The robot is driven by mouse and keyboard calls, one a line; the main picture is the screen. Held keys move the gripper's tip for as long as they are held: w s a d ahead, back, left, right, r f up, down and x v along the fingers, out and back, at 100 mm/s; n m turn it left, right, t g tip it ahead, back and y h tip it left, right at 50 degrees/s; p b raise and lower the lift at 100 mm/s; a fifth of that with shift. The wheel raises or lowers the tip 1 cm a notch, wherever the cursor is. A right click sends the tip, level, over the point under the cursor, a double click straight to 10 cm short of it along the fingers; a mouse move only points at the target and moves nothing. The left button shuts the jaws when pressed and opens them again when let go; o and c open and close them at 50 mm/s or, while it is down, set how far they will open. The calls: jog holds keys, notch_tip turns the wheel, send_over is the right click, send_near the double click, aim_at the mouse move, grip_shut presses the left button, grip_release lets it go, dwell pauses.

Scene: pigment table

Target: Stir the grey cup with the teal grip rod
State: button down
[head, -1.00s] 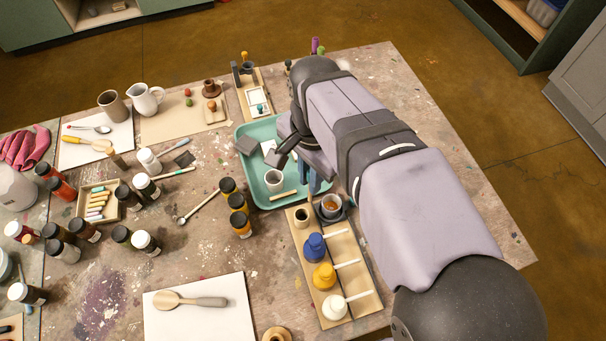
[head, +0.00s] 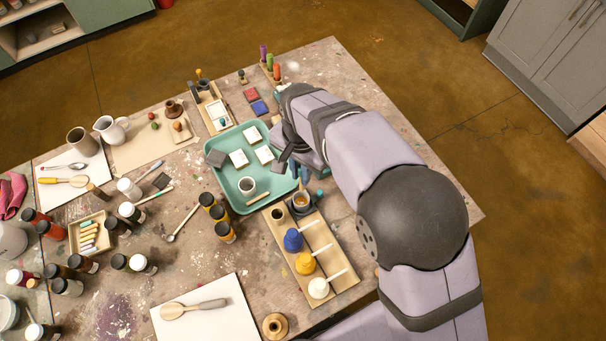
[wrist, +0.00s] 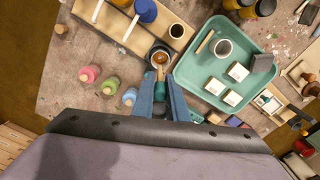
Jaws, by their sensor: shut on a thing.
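My gripper (wrist: 161,98) is shut on the teal grip (wrist: 160,88) of the rod, which points away from the wrist camera. In the wrist view the rod's far end overlaps a small cup (wrist: 151,56) with a pale rim and amber contents; I cannot tell whether it is inside or above it. In the head view this cup (head: 301,202) stands on a dark saucer beside the wooden rack, and my gripper (head: 304,174) is just behind it. Another pale grey cup (head: 247,187) stands in the teal tray, apart from my gripper; it also shows in the wrist view (wrist: 222,48).
The teal tray (head: 228,190) holds white tiles and a short stick. A wooden rack (head: 338,272) carries blue, yellow and white stoppered pots. Pink, green and blue bottles (wrist: 110,85) stand close to my gripper. Dark-capped jars (head: 218,213) stand left of the rack.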

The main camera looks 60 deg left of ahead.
aim_at(301, 190)
jog(key=shift+a+f, duration=0.1)
jog(key=shift+f, duration=0.05)
jog(key=shift+f+b, duration=3.35)
jog(key=shift+f, duration=1.45)
jog(key=shift+a, duration=0.2)
